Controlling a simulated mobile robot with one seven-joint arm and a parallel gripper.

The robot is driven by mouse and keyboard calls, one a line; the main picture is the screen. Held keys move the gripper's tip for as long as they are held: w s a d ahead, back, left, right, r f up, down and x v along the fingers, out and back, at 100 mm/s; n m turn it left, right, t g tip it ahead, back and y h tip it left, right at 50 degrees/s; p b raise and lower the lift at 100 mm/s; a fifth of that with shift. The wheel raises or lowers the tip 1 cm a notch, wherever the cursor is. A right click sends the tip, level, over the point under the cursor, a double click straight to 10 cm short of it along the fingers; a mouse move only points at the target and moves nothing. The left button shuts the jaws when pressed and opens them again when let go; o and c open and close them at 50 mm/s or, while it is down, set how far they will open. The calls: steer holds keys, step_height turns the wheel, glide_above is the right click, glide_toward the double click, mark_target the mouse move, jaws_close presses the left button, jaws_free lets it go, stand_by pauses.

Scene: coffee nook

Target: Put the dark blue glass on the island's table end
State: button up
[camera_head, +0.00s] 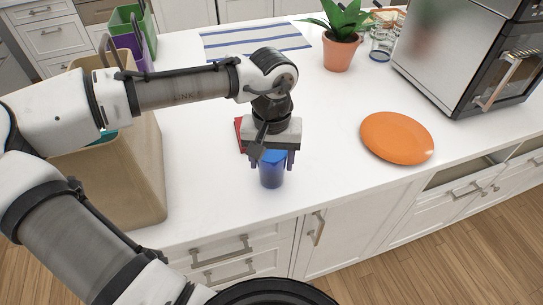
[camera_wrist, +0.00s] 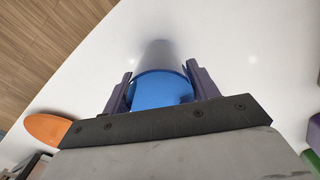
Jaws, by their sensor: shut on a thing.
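The dark blue glass (camera_head: 272,174) is upright near the front edge of the white island counter (camera_head: 325,140). My gripper (camera_head: 272,160) is above it with its fingers down on either side, shut on the glass near its rim. In the wrist view, the blue glass (camera_wrist: 162,90) sits between the two fingers of my gripper (camera_wrist: 160,90). I cannot tell whether its base touches the counter.
An orange plate (camera_head: 397,137) lies to the right, and an oven-like appliance (camera_head: 450,50) stands behind it. A potted plant (camera_head: 341,50) and a striped towel (camera_head: 255,42) are farther back. A tan bin (camera_head: 140,175) is at left. A red thing (camera_head: 239,135) is partly hidden behind my gripper.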

steer(key=shift+f, duration=0.15)
steer(key=o, duration=1.1)
step_height(320, 180, up, 12)
steer(key=b, duration=0.1)
